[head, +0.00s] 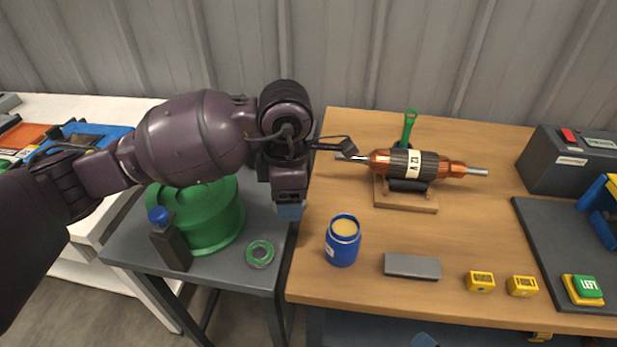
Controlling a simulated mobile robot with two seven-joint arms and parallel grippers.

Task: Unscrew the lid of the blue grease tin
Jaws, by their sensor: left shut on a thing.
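The blue grease tin (342,248) stands upright near the left edge of the wooden bench. Its top is open and tan grease shows inside. My left gripper (290,201) points down, left of the tin and a little higher in the picture, apart from it. It is shut on a small blue piece (289,212), which looks like the tin's lid. Most of this piece is hidden by the fingers. My right gripper is not in view.
A copper rotor (381,161) rests on a wooden stand behind the tin on the bench (462,223). A grey block (412,266) and yellow blocks (480,282) lie to the right. A green drum (211,232), dark bottle (171,246) and green ring (259,254) are on the grey table.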

